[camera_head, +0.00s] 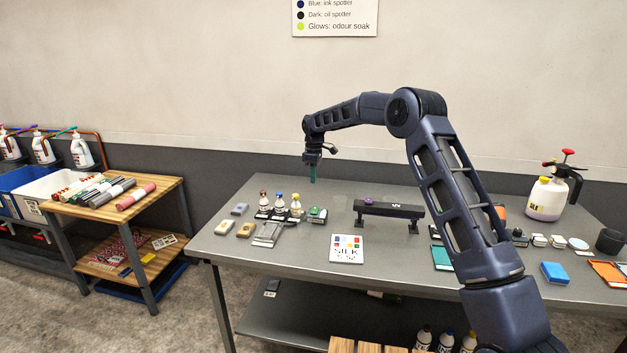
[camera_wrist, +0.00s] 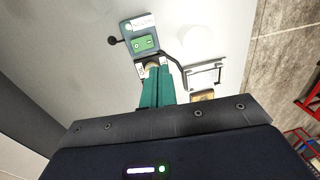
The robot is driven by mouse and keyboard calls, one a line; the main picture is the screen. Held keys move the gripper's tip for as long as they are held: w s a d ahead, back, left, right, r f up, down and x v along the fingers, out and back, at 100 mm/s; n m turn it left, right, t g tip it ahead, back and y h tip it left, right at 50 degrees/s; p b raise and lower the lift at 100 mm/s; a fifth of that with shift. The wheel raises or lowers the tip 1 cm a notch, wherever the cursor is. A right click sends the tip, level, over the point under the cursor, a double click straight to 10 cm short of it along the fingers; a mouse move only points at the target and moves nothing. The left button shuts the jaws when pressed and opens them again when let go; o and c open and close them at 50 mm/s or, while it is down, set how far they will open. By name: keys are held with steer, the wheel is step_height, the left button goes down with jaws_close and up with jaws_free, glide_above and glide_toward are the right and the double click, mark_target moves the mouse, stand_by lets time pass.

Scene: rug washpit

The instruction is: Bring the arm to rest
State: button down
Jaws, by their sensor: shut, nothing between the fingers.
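My arm reaches up and to the left over the grey table (camera_head: 225,243) in the head view. My gripper (camera_head: 313,178) points down above the back part of the table, apart from the things on it. In the wrist view its teal fingers (camera_wrist: 157,88) are together with nothing held. Beyond the fingertips in that view are a device with a green panel (camera_wrist: 143,42) and a black cable. How high the fingertips are above the table is hard to tell.
Small bottles (camera_head: 279,201) stand near blocks at the table's left. A black UV bar (camera_head: 390,208) and a SILK card (camera_head: 347,248) are mid-table. A pump sprayer (camera_head: 547,196) stands at the right. A wooden cart (camera_head: 88,211) with rolled rugs stands left, across a floor gap.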

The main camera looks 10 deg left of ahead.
steer(key=s+d+r+m+t, duration=0.1)
steer(key=s+d+r+m, duration=0.3)
steer(key=d+r, duration=0.7)
steer(key=s+d+r+m+t, duration=0.15)
steer(key=s+d+r, duration=0.55)
steer(key=d, duration=0.7)
steer(key=s+d+r+m, duration=0.5)
steer(key=s+d, duration=0.5)
steer(key=d, duration=0.2)
steer(key=s+d+f+m+t, duration=0.1)
steer(key=s+d+f+m, duration=0.1)
steer(key=s+d, duration=0.3)
steer(key=s+d+f+m+t, duration=0.1)
steer(key=s+d, duration=0.4)
steer(key=s, duration=0.6)
steer(key=s+d+f+m+t, duration=0.1)
steer(key=s+d+f+m, duration=0.3)
steer(key=s, duration=0.5)
steer(key=shift+d, duration=0.6)
steer(key=shift+m, duration=0.25)
